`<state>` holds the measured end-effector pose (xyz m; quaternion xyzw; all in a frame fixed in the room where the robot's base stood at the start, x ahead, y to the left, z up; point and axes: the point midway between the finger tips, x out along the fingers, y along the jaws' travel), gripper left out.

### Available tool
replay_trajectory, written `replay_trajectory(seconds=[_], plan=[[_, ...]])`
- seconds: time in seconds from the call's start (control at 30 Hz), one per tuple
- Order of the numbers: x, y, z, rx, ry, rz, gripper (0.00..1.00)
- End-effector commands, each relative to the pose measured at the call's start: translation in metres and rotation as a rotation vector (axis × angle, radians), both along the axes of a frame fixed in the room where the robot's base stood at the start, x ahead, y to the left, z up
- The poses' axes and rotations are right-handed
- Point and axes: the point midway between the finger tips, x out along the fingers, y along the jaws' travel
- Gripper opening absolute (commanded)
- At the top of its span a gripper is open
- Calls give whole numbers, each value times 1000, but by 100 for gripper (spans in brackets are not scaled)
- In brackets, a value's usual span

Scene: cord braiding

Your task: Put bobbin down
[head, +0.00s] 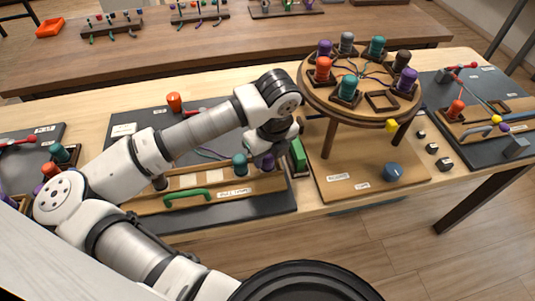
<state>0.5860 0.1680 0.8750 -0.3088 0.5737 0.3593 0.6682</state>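My gripper (267,152) points down over the right end of a wooden tray (214,205) with a green handle. A purple bobbin (264,163) shows right at its fingertips, partly covered. The fingers are too small and hidden to tell whether they are closed on it. A teal bobbin (240,166) stands on the tray just left of my gripper.
A green block (298,156) stands close to the right of my gripper. A blue knob (393,172) sits on the stand's wooden base.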

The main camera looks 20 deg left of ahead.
Motion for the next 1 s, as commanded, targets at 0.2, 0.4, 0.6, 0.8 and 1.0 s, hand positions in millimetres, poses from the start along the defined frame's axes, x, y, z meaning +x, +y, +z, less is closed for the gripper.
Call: replay_trajectory(seconds=[0.2,0.4,0.6,0.8,1.0], plan=[[0,0,1,0,0,0,53],[0,0,1,-1,1,0,53],[0,0,12,-2,1,0,53],[-3,-5,52,6,-2,-1,53],[-7,-11,95,3,-2,-1,53]])
